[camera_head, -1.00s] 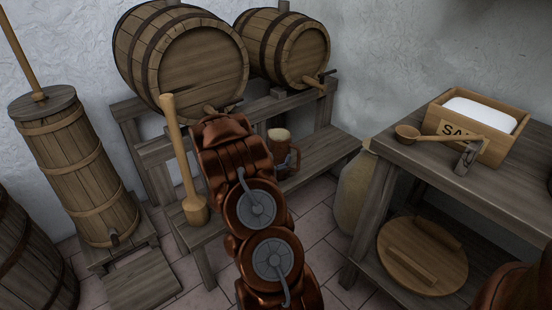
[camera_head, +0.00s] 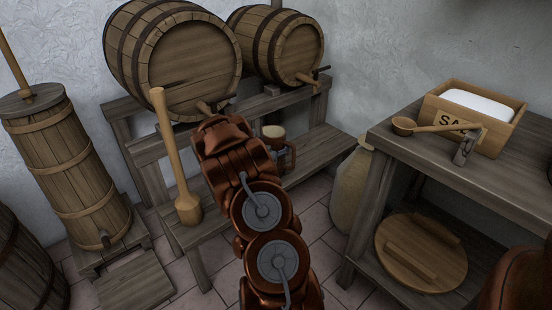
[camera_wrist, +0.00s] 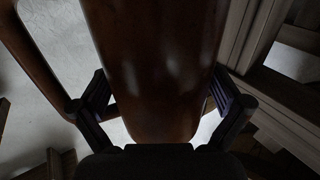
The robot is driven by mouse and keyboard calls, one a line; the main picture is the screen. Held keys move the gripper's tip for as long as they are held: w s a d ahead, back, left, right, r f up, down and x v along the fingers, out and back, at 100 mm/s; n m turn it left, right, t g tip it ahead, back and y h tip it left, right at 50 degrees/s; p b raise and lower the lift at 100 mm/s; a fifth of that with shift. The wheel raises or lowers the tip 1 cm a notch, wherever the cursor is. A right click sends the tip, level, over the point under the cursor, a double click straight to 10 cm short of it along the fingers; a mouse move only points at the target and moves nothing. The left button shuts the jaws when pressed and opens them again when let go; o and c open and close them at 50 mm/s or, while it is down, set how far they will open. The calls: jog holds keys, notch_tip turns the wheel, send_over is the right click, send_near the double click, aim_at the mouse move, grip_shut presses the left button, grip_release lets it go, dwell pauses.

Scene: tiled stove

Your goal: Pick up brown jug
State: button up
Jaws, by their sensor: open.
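The brown jug (camera_head: 274,147) has a pale top and a handle on its right side. It stands on the wooden bench in the head view, with its left part hidden behind my arm. In the wrist view a large glossy brown body, seemingly the jug (camera_wrist: 155,60), fills the middle, with a curved brown piece like a handle at the left. My gripper (camera_wrist: 160,92) is open, its dark fingers on either side of the brown body. I cannot tell whether they touch it. In the head view my gripper is hidden behind my arm.
A wooden mallet (camera_head: 178,165) leans on the bench (camera_head: 318,155) left of my arm. Two barrels (camera_head: 190,55) lie on the rack behind. A churn (camera_head: 72,165) stands at left. A table (camera_head: 478,178) with a salt box (camera_head: 484,128) and ladle stands at right.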

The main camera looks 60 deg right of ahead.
jog(key=shift+c, duration=0.3)
jog(key=c, duration=1.5)
jog(key=shift+c, duration=0.2)
jog(key=shift+r, duration=0.15)
